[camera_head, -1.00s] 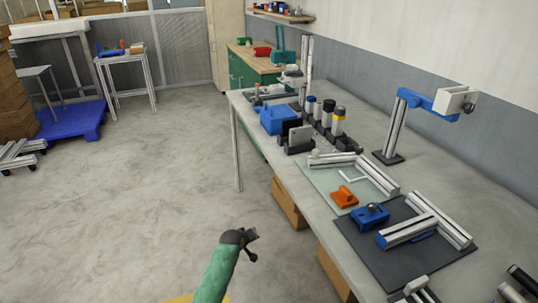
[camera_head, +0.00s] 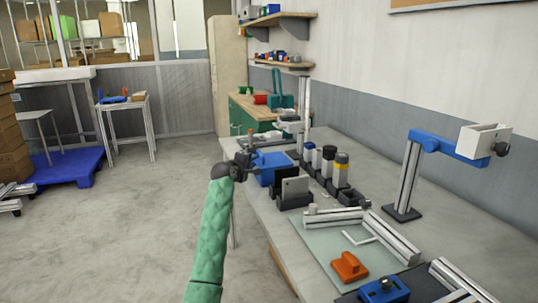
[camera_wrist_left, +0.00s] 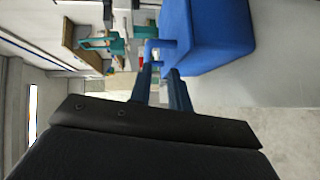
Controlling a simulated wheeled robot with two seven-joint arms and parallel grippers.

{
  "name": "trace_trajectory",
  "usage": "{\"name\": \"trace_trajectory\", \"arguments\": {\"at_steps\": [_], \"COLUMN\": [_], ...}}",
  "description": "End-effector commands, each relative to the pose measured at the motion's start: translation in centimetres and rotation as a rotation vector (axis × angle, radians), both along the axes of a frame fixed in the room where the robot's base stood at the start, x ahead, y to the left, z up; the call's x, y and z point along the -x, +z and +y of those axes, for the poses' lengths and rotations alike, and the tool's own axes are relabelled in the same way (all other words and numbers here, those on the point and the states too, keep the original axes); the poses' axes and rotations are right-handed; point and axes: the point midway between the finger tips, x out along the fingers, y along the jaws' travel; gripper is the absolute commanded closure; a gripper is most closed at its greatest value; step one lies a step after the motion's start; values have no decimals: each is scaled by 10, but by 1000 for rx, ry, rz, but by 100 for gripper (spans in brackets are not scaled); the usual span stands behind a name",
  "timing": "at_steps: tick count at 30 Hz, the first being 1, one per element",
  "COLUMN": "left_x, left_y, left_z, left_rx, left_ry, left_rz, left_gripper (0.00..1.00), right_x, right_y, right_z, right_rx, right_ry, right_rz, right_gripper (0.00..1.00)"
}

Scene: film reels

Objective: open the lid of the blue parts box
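The blue parts box (camera_head: 272,167) stands near the left edge of the long workbench in the head view. Its lid looks shut. In the wrist view the box (camera_wrist_left: 210,35) fills the upper right, and a small blue handle (camera_wrist_left: 154,46) sticks out from its side. My left gripper (camera_head: 249,157) is at the box's left side. In the wrist view its two dark fingers (camera_wrist_left: 160,72) are apart with a gap between them, and their tips are at the handle. I cannot tell if they touch it. My right gripper is not in view.
Black holders with cylinders (camera_head: 328,162) stand right of the box. A grey-and-black block (camera_head: 293,190) is just in front of it. A blue-armed stand (camera_head: 408,180) and an orange part (camera_head: 348,266) are farther right and nearer.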

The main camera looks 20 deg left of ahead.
Motion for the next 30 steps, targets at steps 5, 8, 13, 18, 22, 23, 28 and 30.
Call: {"name": "trace_trajectory", "arguments": {"at_steps": [5,8,13,18,22,23,28,30], "left_x": [-8,-21,-46,-65,-73,-74,-76,-76], "left_y": [7,4,-1,-4,-5,-6,-7,-7], "left_z": [1,-2,-6,-10,-12,-12,-12,-12], "left_rx": [6,6,6,6,5,5,4,4], "left_ry": [2,2,1,1,2,2,2,2], "left_rz": [-7,-6,-4,-5,-5,-5,-6,-6], "left_gripper": [81,81,81,81,81,81,81,81], "right_x": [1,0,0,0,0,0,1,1], "right_y": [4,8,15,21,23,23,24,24], "right_z": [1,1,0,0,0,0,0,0], "right_rx": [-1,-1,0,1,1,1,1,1], "right_ry": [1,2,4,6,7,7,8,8], "right_rz": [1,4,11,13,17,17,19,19], "right_gripper": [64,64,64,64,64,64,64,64]}}
